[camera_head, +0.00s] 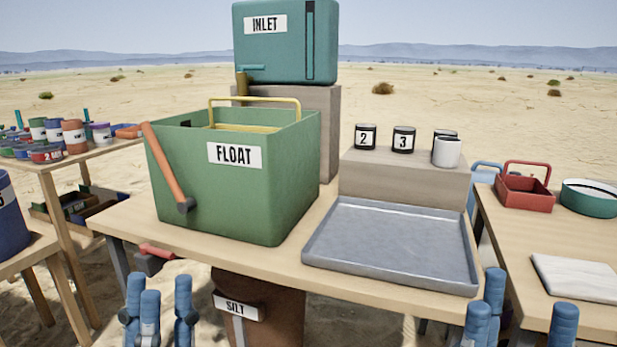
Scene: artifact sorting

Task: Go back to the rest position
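My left gripper (165,302) shows at the bottom left, its blue fingers pointing up with an empty gap between them. It is in front of the middle table's edge. My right gripper (525,312) shows at the bottom right, its blue fingers spread wide with nothing between them. It is near the gap between the middle and right tables. Both grippers look open. The rest of both arms is out of view.
The middle table (140,232) holds a green FLOAT bin (215,195), a grey tray (390,242) and numbered cups (403,139) on a block. A SILT container (262,308) stands below. The right table (575,235) holds a red basket (524,192).

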